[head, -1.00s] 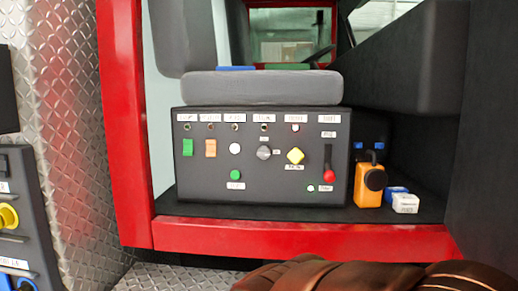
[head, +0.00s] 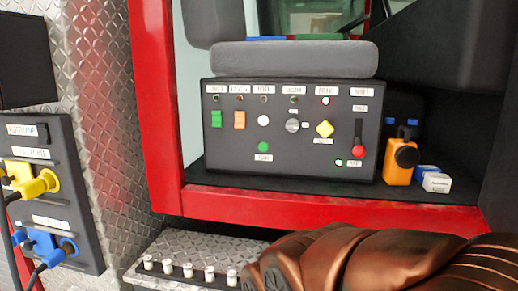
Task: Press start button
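A dark control panel (head: 330,155) stands in a red-framed opening in the head view. A round green button (head: 263,147) with a small white label under it sits low on the panel; the label is too blurred to read surely. Around it are a green rocker switch (head: 216,119), an orange rocker switch (head: 239,120), a white round button (head: 263,121), a grey knob (head: 292,126), a yellow diamond-shaped knob (head: 325,129) and a red-ended lever (head: 358,151). The brown, coppery part at the bottom right seems to be my arm; my gripper's fingers do not show.
At left, a side panel (head: 85,210) carries yellow and blue plugs with cables. The red sill (head: 330,208) runs below the panel; several white pegs (head: 188,270) stand on the step.

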